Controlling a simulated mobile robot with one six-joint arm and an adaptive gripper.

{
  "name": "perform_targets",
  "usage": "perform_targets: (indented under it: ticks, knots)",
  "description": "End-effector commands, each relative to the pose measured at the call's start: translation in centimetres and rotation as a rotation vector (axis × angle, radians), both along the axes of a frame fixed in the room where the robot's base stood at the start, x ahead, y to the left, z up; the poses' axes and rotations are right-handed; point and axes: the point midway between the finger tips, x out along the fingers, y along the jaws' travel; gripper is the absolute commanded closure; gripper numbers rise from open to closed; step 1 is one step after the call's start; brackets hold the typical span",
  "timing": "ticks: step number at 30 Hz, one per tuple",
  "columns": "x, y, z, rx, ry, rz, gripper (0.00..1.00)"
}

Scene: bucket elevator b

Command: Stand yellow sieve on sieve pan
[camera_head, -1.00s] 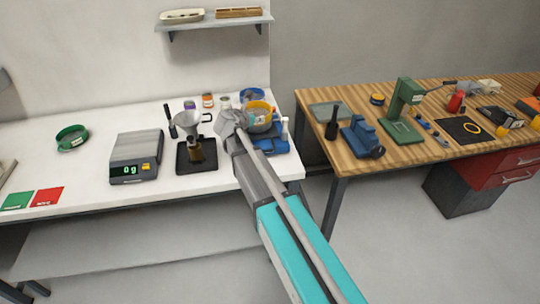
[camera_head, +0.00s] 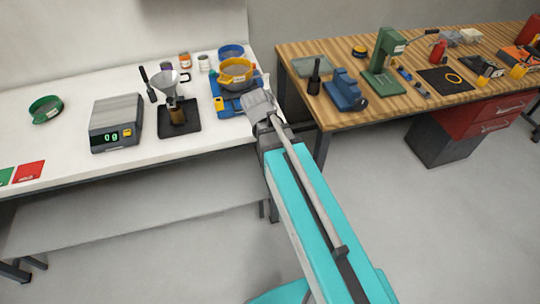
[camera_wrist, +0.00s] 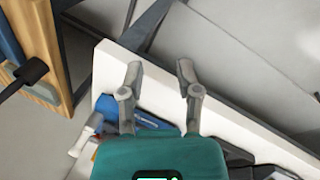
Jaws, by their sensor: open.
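The yellow sieve (camera_head: 237,68) is on the blue base (camera_head: 222,106) at the right end of the white bench, with a grey round part (camera_head: 240,85) beneath it, which looks like the sieve pan. I cannot tell whether it is fully seated. My gripper (camera_head: 258,102) is just in front of and below the sieve, apart from it. In the wrist view my gripper (camera_wrist: 158,72) shows two spread fingers with nothing between them, above the bench's front edge. The sieve cannot be made out there.
A blue sieve (camera_head: 231,51) is behind the yellow one. A funnel stand (camera_head: 180,118), a scale (camera_head: 117,122) and a green sieve (camera_head: 45,109) are to the left. A wooden bench (camera_head: 400,105) with tools is to the right, across a gap.

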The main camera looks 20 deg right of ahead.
Motion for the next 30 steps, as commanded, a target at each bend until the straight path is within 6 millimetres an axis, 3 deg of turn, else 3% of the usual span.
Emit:
perform_targets:
  ticks: [1, 3, 9, 30]
  knots:
    - [-1.8, 0.1, -0.2, 0.050, 0.009, -0.081, 0.56]
    - [-3.5, 0.5, -0.5, 0.116, 0.024, -0.197, 0.56]
    - [-6.5, 1.4, -0.7, 0.239, 0.069, -0.423, 0.56]
    - [-7.2, 1.7, -0.7, 0.271, 0.084, -0.490, 0.56]
